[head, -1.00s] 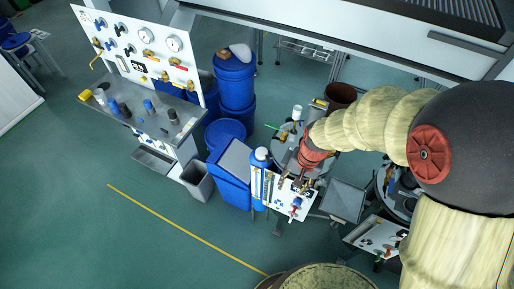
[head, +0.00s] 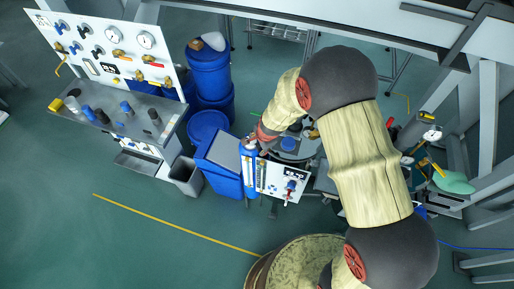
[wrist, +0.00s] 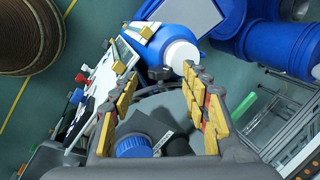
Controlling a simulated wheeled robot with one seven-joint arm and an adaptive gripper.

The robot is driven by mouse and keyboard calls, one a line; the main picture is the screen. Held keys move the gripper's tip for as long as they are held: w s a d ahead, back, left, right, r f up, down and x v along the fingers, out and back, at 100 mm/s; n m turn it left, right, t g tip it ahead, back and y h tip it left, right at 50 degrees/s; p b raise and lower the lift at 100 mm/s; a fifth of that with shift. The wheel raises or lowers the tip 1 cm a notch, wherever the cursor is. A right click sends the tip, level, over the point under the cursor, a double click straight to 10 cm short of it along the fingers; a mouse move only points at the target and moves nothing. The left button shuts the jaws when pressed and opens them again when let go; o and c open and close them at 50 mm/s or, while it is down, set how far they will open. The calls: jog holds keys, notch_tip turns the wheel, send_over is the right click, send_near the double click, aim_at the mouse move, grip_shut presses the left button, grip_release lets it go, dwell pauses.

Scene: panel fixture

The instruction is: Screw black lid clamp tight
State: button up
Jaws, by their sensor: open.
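A small black clamp knob (wrist: 159,73) shows in the wrist view, on the rim of a dark round vessel (wrist: 172,104). I take it to be the lid clamp. My gripper (wrist: 161,66) is open, with its yellow-padded fingers on either side of the knob in the picture. I cannot tell whether either finger touches it. In the head view my gripper (head: 262,136) is small, at the end of the arm above the work station, and the clamp is not clearly visible there.
A blue bottle (wrist: 175,42) with a white cap stands just beyond the fingertips; it also shows in the head view (head: 249,176). A white valve panel (head: 283,183) is beside it. A blue cap (wrist: 133,146) lies below. Blue drums (head: 209,75) stand behind. Open floor (head: 130,235) lies left.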

aim_at(258, 149)
jog(key=shift+b+x, duration=0.4)
jog(key=shift+x, duration=1.55)
jog(key=shift+c, duration=0.3)
jog(key=c, duration=1.1)
jog(key=shift+f+b, duration=0.1)
jog(key=shift+b, duration=0.75)
jog(key=b, duration=0.3)
jog(key=t+b, duration=0.1)
jog(key=b, duration=0.3)
jog(key=shift+f+y, duration=0.25)
jog(key=shift+y, duration=0.05)
jog(key=t+y+b, duration=0.1)
jog(key=t+b, duration=0.1)
jog(key=b, duration=1.1)
jog(key=shift+s+d, duration=0.1)
jog(key=shift+s, duration=0.05)
jog(key=t+b, duration=0.1)
jog(key=b, duration=0.3)
jog(key=shift+s+r+t+y, duration=0.1)
jog(key=shift+t+y, duration=0.2)
jog(key=shift+t+y+b, duration=0.3)
jog(key=shift+t+b, duration=0.3)
jog(key=shift+b, duration=0.3)
